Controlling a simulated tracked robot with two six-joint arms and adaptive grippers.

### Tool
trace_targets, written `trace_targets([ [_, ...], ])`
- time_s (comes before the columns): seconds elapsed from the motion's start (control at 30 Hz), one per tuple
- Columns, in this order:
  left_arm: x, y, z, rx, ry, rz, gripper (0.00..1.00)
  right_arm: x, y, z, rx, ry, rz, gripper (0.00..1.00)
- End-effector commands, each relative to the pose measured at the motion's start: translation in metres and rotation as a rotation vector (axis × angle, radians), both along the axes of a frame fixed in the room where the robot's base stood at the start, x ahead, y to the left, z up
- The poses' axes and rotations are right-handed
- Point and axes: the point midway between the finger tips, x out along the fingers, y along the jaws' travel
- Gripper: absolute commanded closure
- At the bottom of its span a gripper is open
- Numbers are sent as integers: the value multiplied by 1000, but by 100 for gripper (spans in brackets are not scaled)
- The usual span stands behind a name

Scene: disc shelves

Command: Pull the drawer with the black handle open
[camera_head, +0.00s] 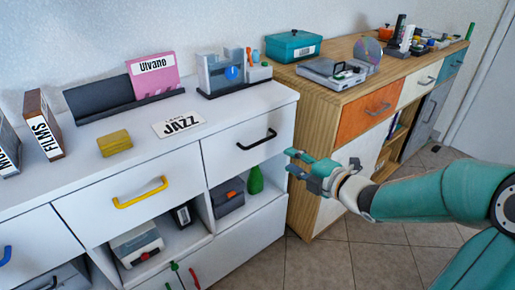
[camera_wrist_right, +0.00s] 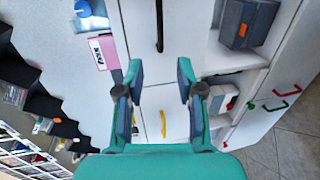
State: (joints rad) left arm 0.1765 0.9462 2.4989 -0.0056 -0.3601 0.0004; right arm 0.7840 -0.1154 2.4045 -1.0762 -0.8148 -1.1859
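The white drawer front (camera_head: 229,146) with the black handle (camera_head: 258,138) is at the right end of the white cabinet, and it looks shut. My right gripper (camera_head: 291,162) is to the right of the handle and a little lower, apart from it. In the right wrist view the black handle (camera_wrist_right: 159,25) runs upright at the top, beyond the gap between the fingertips. The right gripper (camera_wrist_right: 159,68) is open there, with nothing between its fingertips. My left gripper is in neither view.
A drawer with a yellow handle (camera_head: 140,193) is left of the black-handled one. An open compartment below holds a grey box (camera_head: 228,198) and a green bottle (camera_head: 255,180). A wooden cabinet (camera_head: 315,108) stands close on the right. Tiled floor (camera_head: 370,262) is clear in front.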

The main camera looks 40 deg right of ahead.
Motion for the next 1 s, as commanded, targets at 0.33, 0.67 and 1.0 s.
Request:
trace_targets([
  [0.33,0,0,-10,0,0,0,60,70,3,-17,3,2,6,63],
  [0.67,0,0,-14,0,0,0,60,130,2,-29,2,2,4,63],
  [1.0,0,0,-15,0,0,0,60,148,1,-32,1,2,2,63],
])
